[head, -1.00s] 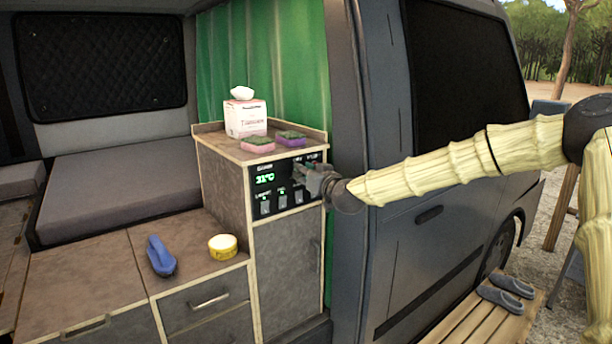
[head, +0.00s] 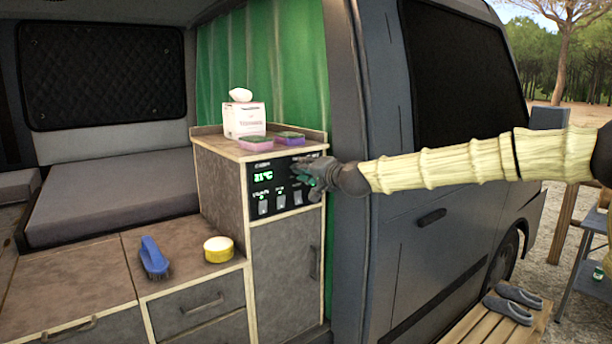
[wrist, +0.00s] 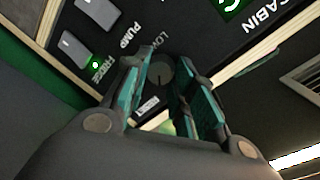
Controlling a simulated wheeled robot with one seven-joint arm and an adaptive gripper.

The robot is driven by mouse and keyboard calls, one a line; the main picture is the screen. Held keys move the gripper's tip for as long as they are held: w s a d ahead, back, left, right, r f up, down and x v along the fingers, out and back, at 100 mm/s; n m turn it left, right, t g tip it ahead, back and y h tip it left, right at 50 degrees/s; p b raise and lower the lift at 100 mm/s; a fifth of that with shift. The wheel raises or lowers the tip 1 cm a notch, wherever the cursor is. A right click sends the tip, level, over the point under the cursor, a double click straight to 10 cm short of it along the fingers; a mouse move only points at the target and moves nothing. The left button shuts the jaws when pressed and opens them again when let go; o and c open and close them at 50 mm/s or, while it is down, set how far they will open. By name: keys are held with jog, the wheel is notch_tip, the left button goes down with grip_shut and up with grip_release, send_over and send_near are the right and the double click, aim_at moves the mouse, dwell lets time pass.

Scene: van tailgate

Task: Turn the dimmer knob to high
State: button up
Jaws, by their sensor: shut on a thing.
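The dimmer knob (wrist: 160,72) is a small round dark knob on the black control panel, near the printed word LOW in the wrist view. My gripper (wrist: 164,84) has its teal-padded fingers on either side of the knob and is shut on it. In the head view my gripper (head: 303,172) is at the upper right of the control panel (head: 262,190) and hides the knob. I cannot clearly read the knob's setting.
Rocker switches (wrist: 88,30) marked PUMP and FRIDGE sit beside the knob, with a green light by FRIDGE. A tissue box (head: 244,120) and two sponges (head: 256,143) stand on the cabinet top. The van's door pillar (head: 349,240) is close on the right.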

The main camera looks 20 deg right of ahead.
jog(key=m+y+b, duration=0.1)
jog(key=m+b, duration=0.2)
jog(key=m, duration=0.2)
jog(key=shift+d+m+b, duration=0.1)
jog(key=shift+m+b, duration=0.2)
jog(key=m+y+b, duration=0.1)
jog(key=m+b, duration=0.1)
jog(key=m, duration=0.2)
jog(key=shift+d+r, duration=0.1)
jog(key=shift+r, duration=0.05)
jog(key=shift+w+r+m+g+b, duration=0.15)
jog(key=shift+m+g+b, duration=0.15)
jog(key=shift+m+b, duration=0.3)
jog(key=shift+r, duration=0.1)
jog(key=o, duration=1.1)
jog(key=shift+c, duration=0.2)
jog(key=shift+f, duration=0.3)
jog(key=v, duration=1.2)
